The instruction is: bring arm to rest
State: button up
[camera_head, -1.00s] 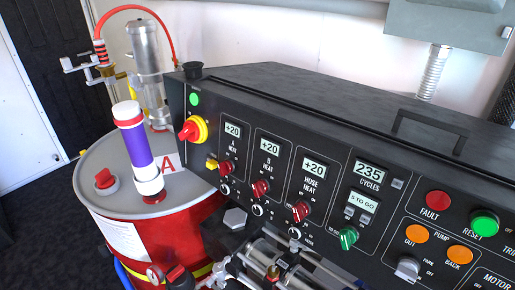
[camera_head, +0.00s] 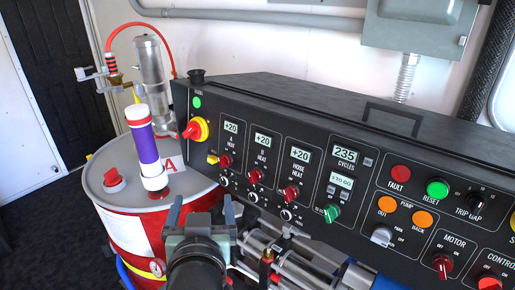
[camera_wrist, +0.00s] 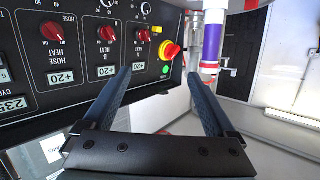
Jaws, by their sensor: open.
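My gripper (camera_head: 204,210) is low in the head view, in front of the lower left part of the black control panel (camera_head: 275,143). Its two fingers are apart, with nothing seen between them. In the wrist view my gripper (camera_wrist: 158,76) also shows open and empty, its dark blue fingers pointing towards the panel. The panel looks upside down there, with its red knobs (camera_wrist: 107,34) and yellow-red switch (camera_wrist: 170,51) beyond the fingertips. I cannot tell the exact gap to the panel.
A red drum (camera_head: 134,235) with a grey lid stands left of the panel, bearing a purple and white cylinder (camera_head: 147,150). Metal pipes and fittings (camera_head: 290,245) lie below the panel, right of my gripper. Dark floor (camera_head: 45,225) is clear at the left.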

jog(key=d+r+t, duration=0.3)
jog(key=r+t, duration=0.1)
jog(key=r, duration=1)
jog(key=s+d+r+t, duration=0.2)
jog(key=s+r, duration=0.2)
jog(key=r, duration=0.3)
jog(key=s+d+r+t+h, duration=0.1)
jog(key=s+d+r+t, duration=0.1)
jog(key=r, duration=0.5)
jog(key=s+d+r+t+h, duration=0.1)
jog(key=s+d+r+t, duration=0.1)
jog(key=s+r+t, duration=0.2)
notch_tip(320, 180, up, 4)
jog(key=s, duration=0.2)
jog(key=shift+s+d+m, duration=0.15)
jog(key=shift+s+m, duration=0.15)
jog(key=shift+m, duration=0.1)
jog(key=shift+f, duration=0.1)
